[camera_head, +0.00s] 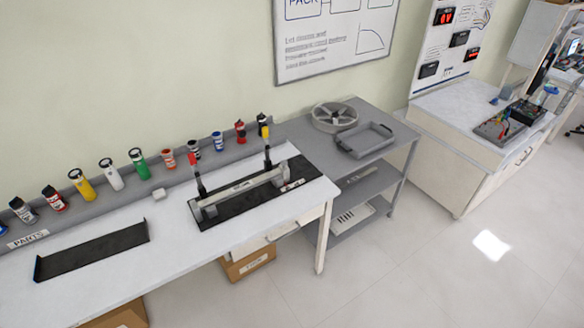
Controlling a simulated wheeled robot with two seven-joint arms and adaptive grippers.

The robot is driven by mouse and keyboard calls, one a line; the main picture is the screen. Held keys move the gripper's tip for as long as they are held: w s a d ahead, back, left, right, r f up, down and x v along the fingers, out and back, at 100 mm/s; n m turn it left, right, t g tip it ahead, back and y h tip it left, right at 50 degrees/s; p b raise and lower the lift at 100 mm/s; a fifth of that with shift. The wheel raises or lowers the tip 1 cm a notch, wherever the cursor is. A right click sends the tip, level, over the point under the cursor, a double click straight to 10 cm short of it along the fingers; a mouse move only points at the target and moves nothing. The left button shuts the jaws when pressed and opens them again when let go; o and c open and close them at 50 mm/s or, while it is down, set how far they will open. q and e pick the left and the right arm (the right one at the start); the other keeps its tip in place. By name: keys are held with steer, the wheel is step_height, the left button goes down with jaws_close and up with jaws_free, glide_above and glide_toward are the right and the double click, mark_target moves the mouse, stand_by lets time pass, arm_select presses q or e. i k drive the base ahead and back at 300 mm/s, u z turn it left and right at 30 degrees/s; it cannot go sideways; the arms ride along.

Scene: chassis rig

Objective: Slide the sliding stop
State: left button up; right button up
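The chassis rig stands on the white workbench in the head view. It has a black base plate (235,212) with a pale grey bar (245,185) along it. I cannot tell which part is the sliding stop. Neither of my grippers is in view.
The white workbench (110,270) has a black angled tray (92,250) at left. Several coloured bottles stand on the grey shelf (150,182) behind. A grey cart (300,128) adjoins at right, with a round fan-like part (335,116) and a grey tray (365,140). The floor (430,260) at right is clear.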

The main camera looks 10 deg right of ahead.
mark_target(285, 169)
steer(key=z, duration=0.5)
steer(key=i, duration=0.65)
steer(key=z, duration=0.4)
